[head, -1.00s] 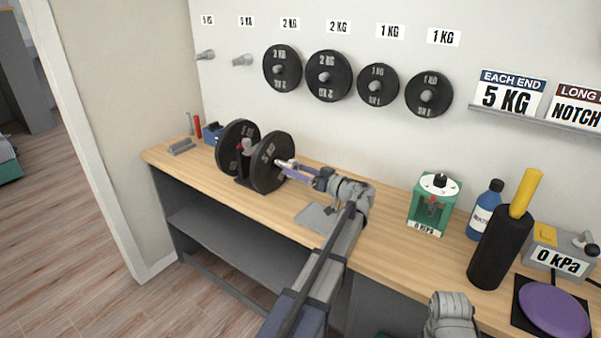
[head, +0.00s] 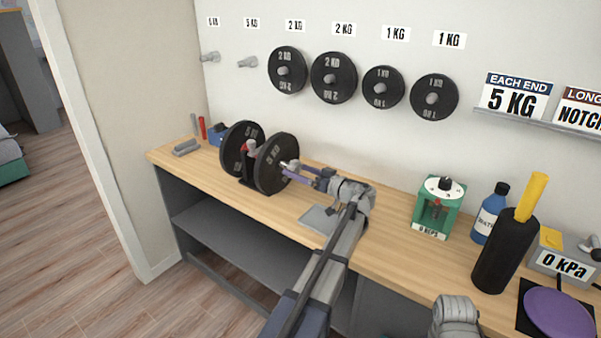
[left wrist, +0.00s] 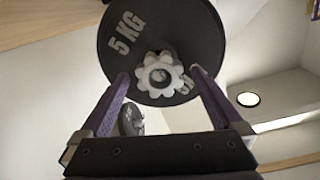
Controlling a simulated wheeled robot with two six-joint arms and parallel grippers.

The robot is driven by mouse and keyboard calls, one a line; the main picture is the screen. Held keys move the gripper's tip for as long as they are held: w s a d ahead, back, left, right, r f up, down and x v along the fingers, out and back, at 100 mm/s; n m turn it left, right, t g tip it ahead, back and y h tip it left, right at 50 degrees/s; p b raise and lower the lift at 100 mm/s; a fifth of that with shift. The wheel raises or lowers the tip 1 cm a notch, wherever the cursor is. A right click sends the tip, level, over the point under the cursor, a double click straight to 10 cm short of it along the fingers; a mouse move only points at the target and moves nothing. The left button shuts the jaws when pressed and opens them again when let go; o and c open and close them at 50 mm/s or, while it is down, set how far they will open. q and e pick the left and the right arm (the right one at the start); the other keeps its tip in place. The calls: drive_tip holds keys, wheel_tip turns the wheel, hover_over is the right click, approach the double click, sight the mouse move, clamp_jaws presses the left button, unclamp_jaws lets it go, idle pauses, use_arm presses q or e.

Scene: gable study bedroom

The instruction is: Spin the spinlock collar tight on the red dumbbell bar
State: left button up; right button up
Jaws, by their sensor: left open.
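The dumbbell rests on a dark stand on the bench, with black 5 kg plates (head: 270,172) at both ends. A little red of its bar (head: 250,146) shows between the plates. The pale grey, star-shaped spinlock collar (left wrist: 161,76) sits against the outer face of the near plate; it also shows in the head view (head: 291,165). My left gripper (head: 288,174) is open, its purple fingers pointing at that plate. In the left wrist view its fingertips (left wrist: 160,77) stand either side of the collar, with a gap on each side.
A grey pad (head: 318,219) lies under my left arm. A green device (head: 438,207), a blue bottle (head: 489,213) and a black foam roller (head: 503,250) stand to the right. Small plates hang on wall pegs (head: 333,76) above. A blue item (head: 217,135) is at the far left end.

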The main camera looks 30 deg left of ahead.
use_arm(q)
drive_tip(key=d, duration=0.7)
drive_tip(key=shift+s+d, duration=0.4)
idle(0.5)
